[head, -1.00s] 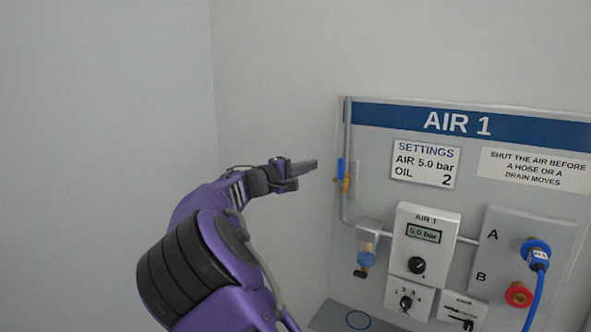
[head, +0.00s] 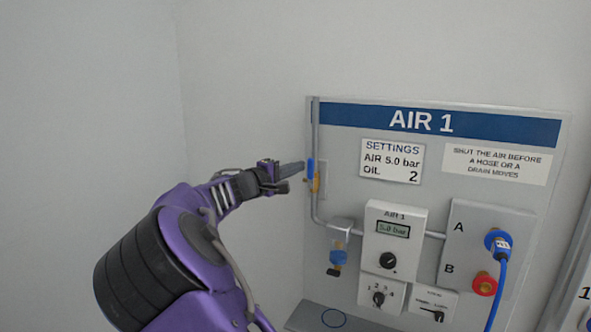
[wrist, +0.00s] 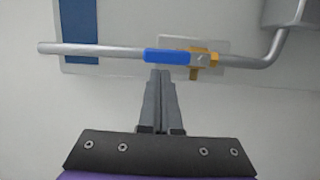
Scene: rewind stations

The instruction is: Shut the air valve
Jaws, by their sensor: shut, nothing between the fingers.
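The air valve has a brass body (head: 316,184) on the grey pipe at the left edge of the AIR 1 panel. Its blue handle (head: 310,167) lies along the pipe. In the wrist view the blue handle (wrist: 167,56) runs in line with the pipe, left of the brass body (wrist: 204,62). My gripper (head: 302,166) is shut and empty, its fingertips close beside the handle. In the wrist view the shut fingertips (wrist: 161,73) point at the handle's middle; I cannot tell whether they touch it.
The panel carries a regulator reading 5.0 bar (head: 393,231), a filter bowl (head: 338,257) below the valve, and a blue hose (head: 499,287) on port A. Port B has a red fitting (head: 484,284). Bare wall (head: 240,90) lies left of the panel.

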